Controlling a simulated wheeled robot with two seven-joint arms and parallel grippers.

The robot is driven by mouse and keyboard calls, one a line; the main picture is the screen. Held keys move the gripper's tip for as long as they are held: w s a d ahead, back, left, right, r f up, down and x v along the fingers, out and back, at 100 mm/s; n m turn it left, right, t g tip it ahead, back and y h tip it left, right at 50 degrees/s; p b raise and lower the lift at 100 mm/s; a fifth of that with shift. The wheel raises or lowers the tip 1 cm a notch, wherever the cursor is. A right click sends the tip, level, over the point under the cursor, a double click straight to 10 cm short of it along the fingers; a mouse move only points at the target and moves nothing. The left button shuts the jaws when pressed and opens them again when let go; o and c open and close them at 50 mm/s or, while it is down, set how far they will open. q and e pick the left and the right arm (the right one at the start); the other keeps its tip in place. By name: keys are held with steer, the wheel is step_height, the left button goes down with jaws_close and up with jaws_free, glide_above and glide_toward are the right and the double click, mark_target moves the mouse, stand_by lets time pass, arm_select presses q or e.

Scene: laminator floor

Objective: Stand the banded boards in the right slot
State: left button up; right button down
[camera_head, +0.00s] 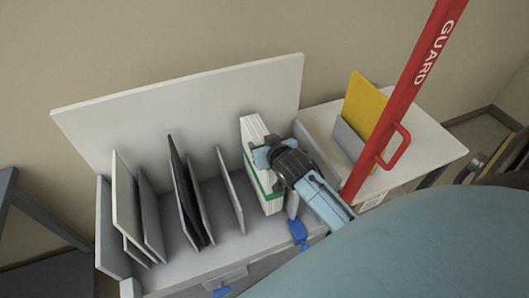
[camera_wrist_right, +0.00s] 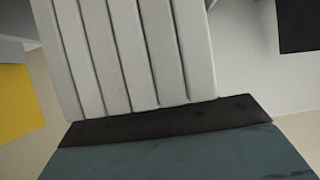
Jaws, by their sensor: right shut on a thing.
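The banded boards (camera_head: 254,132) are a thick stack of white boards with a green band, near upright at the right end of the pale rack (camera_head: 115,235). My right gripper (camera_head: 268,158) is shut on the stack from its right side. The stack is in or just above the right slot, between a thin divider (camera_head: 231,190) and the rack's right wall; I cannot tell whether its bottom touches the floor. In the right wrist view the white board edges (camera_wrist_right: 130,55) fill the upper middle, against a dark gripper part. My left gripper is not in view.
A white board (camera_head: 124,200) and dark boards (camera_head: 186,195) stand in slots to the left. A red GUARD post (camera_head: 405,100) rises close to my right arm. Behind it, a yellow sheet (camera_head: 363,108) stands on a white side table (camera_head: 430,150). Blue clips (camera_head: 298,231) sit along the rack's front.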

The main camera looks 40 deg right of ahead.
steer(key=shift+f, duration=1.75)
steer(key=shift+f+b, duration=0.1)
steer(key=shift+b, duration=0.2)
steer(key=c, duration=0.5)
jaws_free()
steer(key=p+v, duration=0.1)
steer(key=v, duration=1.1)
steer(key=shift+d, duration=0.1)
